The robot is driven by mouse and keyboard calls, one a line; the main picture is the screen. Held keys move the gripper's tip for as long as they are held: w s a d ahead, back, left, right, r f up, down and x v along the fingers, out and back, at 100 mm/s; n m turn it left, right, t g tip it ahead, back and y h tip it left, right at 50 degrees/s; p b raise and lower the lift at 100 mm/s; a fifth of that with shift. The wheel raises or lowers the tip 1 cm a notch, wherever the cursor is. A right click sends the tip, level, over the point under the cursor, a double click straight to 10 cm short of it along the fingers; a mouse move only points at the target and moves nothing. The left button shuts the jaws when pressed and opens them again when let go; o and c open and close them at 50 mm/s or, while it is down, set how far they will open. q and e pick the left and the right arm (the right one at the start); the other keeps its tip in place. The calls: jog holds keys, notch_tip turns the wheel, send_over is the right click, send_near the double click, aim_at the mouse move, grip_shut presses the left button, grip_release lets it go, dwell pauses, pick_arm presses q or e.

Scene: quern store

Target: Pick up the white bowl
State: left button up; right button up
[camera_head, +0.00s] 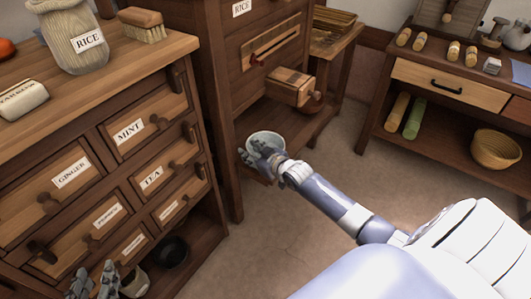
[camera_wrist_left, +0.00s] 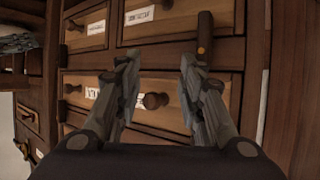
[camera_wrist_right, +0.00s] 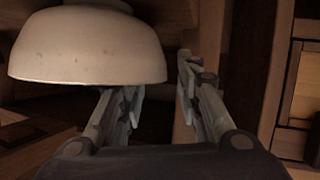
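The white bowl (camera_head: 265,139) is at my right gripper (camera_head: 259,160), by the low shelf of the tall brown cabinet in the head view. In the right wrist view the bowl (camera_wrist_right: 88,48) fills the upper left, by the left finger. The fingers of my right gripper (camera_wrist_right: 159,85) are apart there. I cannot tell whether the bowl's wall lies between them or whether they touch it. My left gripper (camera_head: 93,283) is at the lower left of the head view. In the left wrist view it (camera_wrist_left: 158,62) is open and empty, facing drawer fronts.
The labelled drawer cabinet (camera_head: 106,152) bears a RICE jar (camera_head: 72,40) and a brush (camera_head: 141,25). A dark bowl (camera_head: 172,250) sits in its lower opening. A drawer (camera_head: 293,88) juts out above the white bowl. A woven basket (camera_head: 497,150) stands on the right table's shelf. Floor between is clear.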

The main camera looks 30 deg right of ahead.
grip_shut()
jog(key=shift+r, duration=0.1)
jog(key=shift+w+r, duration=0.1)
dwell(0.3)
